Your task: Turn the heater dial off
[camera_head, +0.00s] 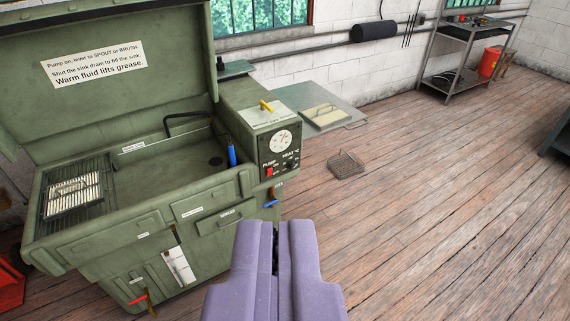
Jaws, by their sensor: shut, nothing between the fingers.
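The green parts washer (128,217) stands at the left with its lid raised. A dark control panel (281,158) is on the front of the box at its right end. The panel carries a round white gauge (283,138), a red pump switch (269,171) and a small dark heat dial (290,163) under the "HEAT °C" label. The dial's setting is too small to read. My gripper (277,228) is shut and empty. In the picture it sits below the control panel, apart from the dial.
A yellow lever (266,106) stands on top of the box. A blue-tipped brush (232,154) hangs at the sink's right, and a blue-handled valve (271,203) sits below the panel. A wire basket (346,164) lies on the floor. The wooden floor (440,190) at right is mostly clear.

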